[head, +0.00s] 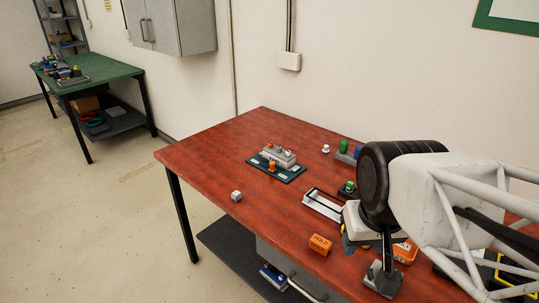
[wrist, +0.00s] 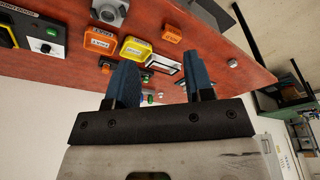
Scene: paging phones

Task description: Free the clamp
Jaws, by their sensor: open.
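No part is clearly recognisable as the clamp. A grey block with orange and white parts on top (head: 280,155) sits on a dark teal plate (head: 291,177) at the left back of the red table; it may be the clamp fixture. A small orange piece (head: 272,166) stands at its front. My gripper (wrist: 162,78) is open and empty in the wrist view, its two blue fingers spread apart. In the head view it is above the table, right of the plate and well apart from it, mostly hidden by my own wrist.
A white open tray (head: 322,205) and an orange box (head: 320,244) lie between plate and gripper. A light cube (head: 236,196) is near the left edge. Table left of the plate is clear.

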